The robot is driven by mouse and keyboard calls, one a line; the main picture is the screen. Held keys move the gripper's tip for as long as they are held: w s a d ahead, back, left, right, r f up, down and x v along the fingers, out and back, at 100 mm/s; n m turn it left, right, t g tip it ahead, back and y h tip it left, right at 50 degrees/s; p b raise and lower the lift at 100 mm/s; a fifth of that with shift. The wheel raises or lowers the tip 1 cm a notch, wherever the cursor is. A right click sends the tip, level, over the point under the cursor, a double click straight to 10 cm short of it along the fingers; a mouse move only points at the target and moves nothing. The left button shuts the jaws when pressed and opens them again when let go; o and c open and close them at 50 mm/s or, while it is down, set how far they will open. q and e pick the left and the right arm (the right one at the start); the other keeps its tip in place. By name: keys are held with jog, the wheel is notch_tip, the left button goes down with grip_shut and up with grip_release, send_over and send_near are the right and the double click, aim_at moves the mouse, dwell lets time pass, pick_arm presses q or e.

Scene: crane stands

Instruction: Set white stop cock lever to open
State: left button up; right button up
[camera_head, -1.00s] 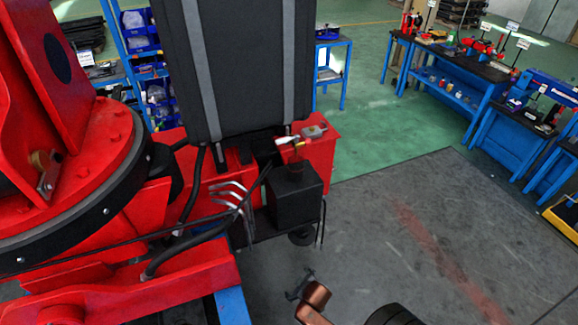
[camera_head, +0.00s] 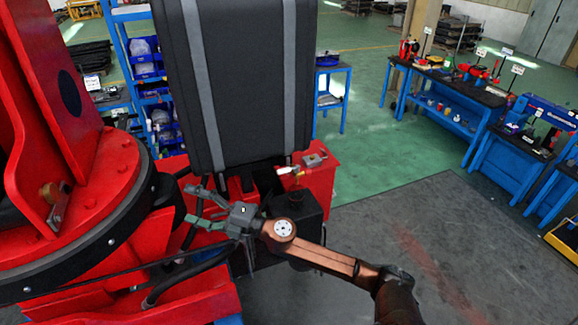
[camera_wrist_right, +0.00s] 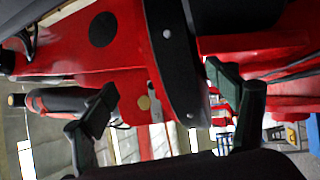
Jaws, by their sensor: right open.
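The small white stop cock lever (camera_head: 288,170) sits on a brassy fitting above the dark box (camera_head: 311,212), beside the red crane body. My right gripper (camera_head: 192,205) is open and empty, to the left of the lever and apart from it in the picture. Its fingers point left, and its copper-coloured arm passes in front of the dark box. In the right wrist view the open fingers (camera_wrist_right: 165,112) show with red and black crane parts behind them. I cannot make out the white lever there. My left gripper is not in view.
The red crane turntable (camera_head: 110,215) fills the left side. A tall black case (camera_head: 240,80) with grey straps stands behind the lever. Bent grey control levers are mostly hidden behind my gripper. Open floor (camera_head: 440,230) lies to the right, with blue workbenches (camera_head: 440,108) beyond.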

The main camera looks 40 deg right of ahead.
jog(key=a+n+g+y, duration=0.1)
jog(key=a+n+g, duration=0.2)
jog(key=n+g, duration=0.35)
jog(key=g+h, duration=0.5)
jog(key=h, duration=1)
send_near(289, 169)
jog(key=w, duration=0.1)
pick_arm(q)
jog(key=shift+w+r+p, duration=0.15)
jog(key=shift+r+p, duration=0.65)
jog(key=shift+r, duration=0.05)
pick_arm(e)
jog(key=shift+n, duration=0.25)
jog(key=x, duration=0.8)
jog(key=shift+s+d+f, duration=0.1)
jog(key=shift+d, duration=0.1)
jog(key=shift+c, duration=0.2)
jog(key=c, duration=1.6)
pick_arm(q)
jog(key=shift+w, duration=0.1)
pick_arm(e)
jog(key=shift+c, duration=0.2)
